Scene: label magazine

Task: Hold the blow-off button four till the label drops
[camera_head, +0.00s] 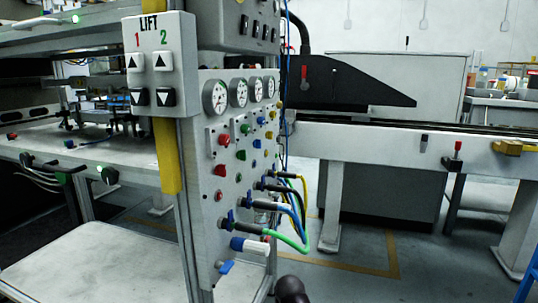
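A grey control panel (206,240) stands upright in the middle, turned at an angle. It carries coloured buttons in slanting rows, among them a red one (223,140), a green one (245,129), a blue one (261,120) and a yellow one (274,114). More buttons in the same colours sit below. I cannot read numbers or markings on them, so I cannot tell which is blow-off button four. I cannot make out a label. A dark rounded part at the bottom edge may be mine; no gripper fingers show.
Several round gauges (215,96) top the panel. A LIFT box (160,65) with arrow buttons hangs at its upper left. Hoses (290,240) stick out low on its right. A conveyor (400,143) runs to the right. A pale table (95,262) stands at lower left.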

